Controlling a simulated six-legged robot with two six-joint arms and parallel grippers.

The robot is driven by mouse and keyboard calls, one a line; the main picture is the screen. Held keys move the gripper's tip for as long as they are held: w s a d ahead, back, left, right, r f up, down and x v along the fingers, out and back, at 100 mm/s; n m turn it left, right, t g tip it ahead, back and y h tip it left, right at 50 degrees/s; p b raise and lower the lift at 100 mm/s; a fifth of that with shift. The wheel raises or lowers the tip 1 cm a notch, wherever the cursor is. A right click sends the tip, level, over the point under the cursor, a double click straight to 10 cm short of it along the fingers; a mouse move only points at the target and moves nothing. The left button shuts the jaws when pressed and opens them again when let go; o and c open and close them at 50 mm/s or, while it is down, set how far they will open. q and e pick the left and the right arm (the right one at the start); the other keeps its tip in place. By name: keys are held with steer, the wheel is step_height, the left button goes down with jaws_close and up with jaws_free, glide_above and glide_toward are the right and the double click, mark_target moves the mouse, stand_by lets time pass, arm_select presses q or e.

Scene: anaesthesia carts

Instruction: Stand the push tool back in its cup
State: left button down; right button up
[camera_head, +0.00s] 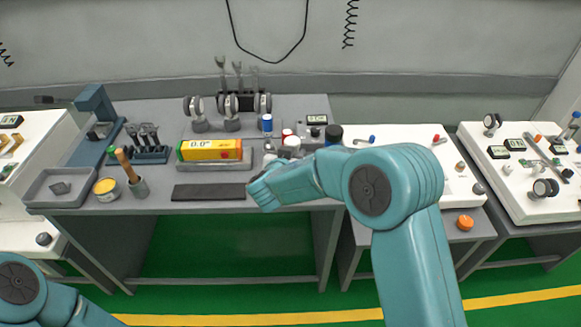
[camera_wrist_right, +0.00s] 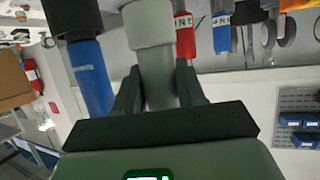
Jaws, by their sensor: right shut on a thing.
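A stick with an orange-brown handle (camera_head: 125,164) leans in a small grey cup (camera_head: 139,188) at the left of the grey bench. I cannot tell for sure whether it is the push tool. My right gripper (camera_head: 260,190) is over the front of the bench, right of the dark mat and well apart from the cup. In the right wrist view, the right gripper (camera_wrist_right: 156,88) is shut around a pale grey cylinder with a wider whitish part (camera_wrist_right: 149,26). The held thing's full shape is hidden. My left arm shows at the bottom left; its gripper is out of view.
A yellow box with an orange and green label (camera_head: 209,149) sits behind the dark mat (camera_head: 208,193). A grey tray (camera_head: 62,184) and a yellow-labelled tub (camera_head: 106,188) stand left of the cup. Blue and red vials stand behind my right gripper.

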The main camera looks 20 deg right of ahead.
steer(key=shift+w+a+f+h, duration=0.25)
steer(key=shift+w+a+h, duration=0.05)
steer(key=shift+a, duration=0.2)
steer(key=shift+w+a+m, duration=0.2)
steer(key=shift+m, duration=0.1)
arm_select(q)
steer(key=shift+w+d+f, duration=0.1)
steer(key=shift+f, duration=0.35)
arm_select(e)
steer(key=shift+s+r, duration=0.1)
